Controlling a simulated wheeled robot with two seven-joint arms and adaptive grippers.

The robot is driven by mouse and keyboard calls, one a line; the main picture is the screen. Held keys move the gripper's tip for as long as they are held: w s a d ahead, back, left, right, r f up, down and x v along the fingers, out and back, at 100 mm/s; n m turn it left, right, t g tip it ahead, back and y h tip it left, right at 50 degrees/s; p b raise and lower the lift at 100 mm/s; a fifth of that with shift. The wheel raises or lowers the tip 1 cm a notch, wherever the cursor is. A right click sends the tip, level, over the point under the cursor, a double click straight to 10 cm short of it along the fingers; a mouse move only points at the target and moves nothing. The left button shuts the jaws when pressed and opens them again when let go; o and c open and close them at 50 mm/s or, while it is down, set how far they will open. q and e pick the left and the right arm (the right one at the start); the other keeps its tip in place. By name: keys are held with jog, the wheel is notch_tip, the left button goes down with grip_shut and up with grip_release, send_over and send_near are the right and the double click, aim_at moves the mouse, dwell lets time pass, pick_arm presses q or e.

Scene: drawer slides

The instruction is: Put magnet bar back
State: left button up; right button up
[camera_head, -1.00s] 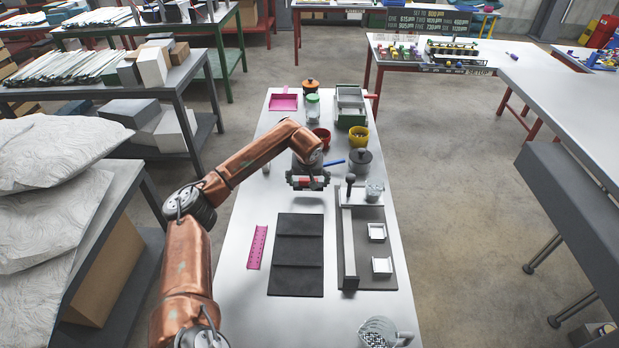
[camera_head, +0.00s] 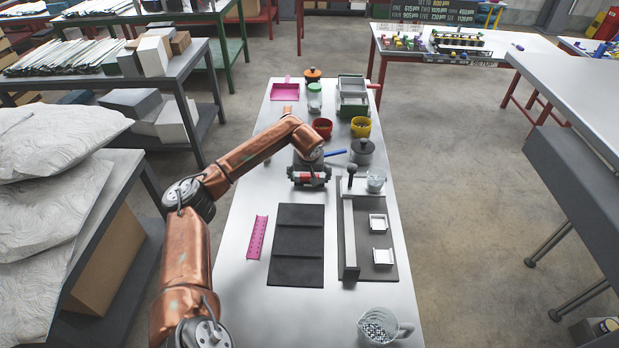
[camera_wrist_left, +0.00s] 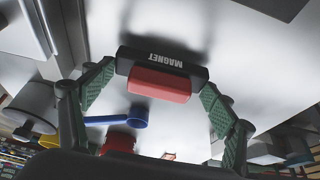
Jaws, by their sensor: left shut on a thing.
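The magnet bar (camera_wrist_left: 163,68) is black with white "MAGNET" lettering and a red grip block (camera_wrist_left: 160,86). My left gripper (camera_wrist_left: 160,100) is shut on it, its green finger pads at either side. In the head view my left gripper (camera_head: 309,180) is over the middle of the white table, just beyond the black ridged mat (camera_head: 298,268). A bit of red shows between its fingers there. A dark shadow lies beside the bar in the wrist view; I cannot tell how high above the table it is. My right gripper is out of view.
A grey board (camera_head: 382,272) with a rail and white trays lies right of the mat; a pink channel (camera_head: 257,237) lies left. A blue scoop (camera_head: 336,153), grey-lidded pot (camera_head: 362,152), red bowl (camera_head: 322,127) and yellow bowl (camera_head: 361,126) stand beyond. A beaker (camera_head: 383,328) stands at the near edge.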

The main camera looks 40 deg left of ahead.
pick_arm(q)
jog(key=shift+f, duration=0.35)
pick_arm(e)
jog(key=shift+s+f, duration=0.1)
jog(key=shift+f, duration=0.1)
pick_arm(q)
jog(key=o, duration=1.1)
jog(key=o, duration=0.4)
jog(key=shift+o, duration=0.2)
jog(key=shift+r, duration=0.1)
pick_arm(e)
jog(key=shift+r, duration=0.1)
pick_arm(q)
jog(key=shift+p+v, duration=0.55)
jog(key=shift+v, duration=0.4)
jog(key=p+v, duration=0.4)
jog(key=v, duration=0.2)
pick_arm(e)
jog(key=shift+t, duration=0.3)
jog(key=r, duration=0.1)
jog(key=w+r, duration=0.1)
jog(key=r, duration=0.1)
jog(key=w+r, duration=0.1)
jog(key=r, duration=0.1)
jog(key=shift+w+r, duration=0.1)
